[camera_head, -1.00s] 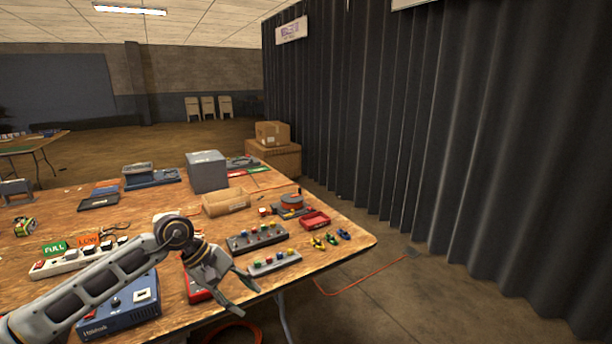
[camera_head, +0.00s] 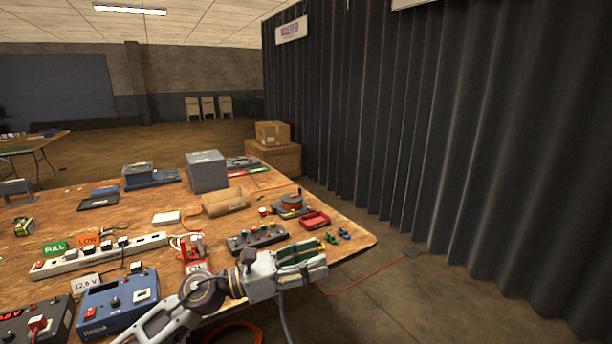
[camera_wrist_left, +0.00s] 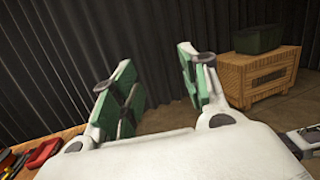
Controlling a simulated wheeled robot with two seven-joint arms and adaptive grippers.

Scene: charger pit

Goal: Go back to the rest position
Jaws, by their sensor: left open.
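My left gripper (camera_head: 318,248) is raised over the table's front right edge in the head view, its fingers pointing right. In the left wrist view its two green-padded fingers (camera_wrist_left: 157,82) stand apart with nothing between them. It partly hides the small coloured connectors (camera_head: 342,234) and the area around the button strip. My right gripper is not in the head view.
The wooden table (camera_head: 150,211) holds a power strip (camera_head: 75,262), a blue charger box (camera_head: 112,305), a black button box (camera_head: 257,238), a red tray (camera_head: 315,221) and a grey box (camera_head: 206,171). A dark curtain (camera_head: 450,130) hangs to the right, beyond open floor.

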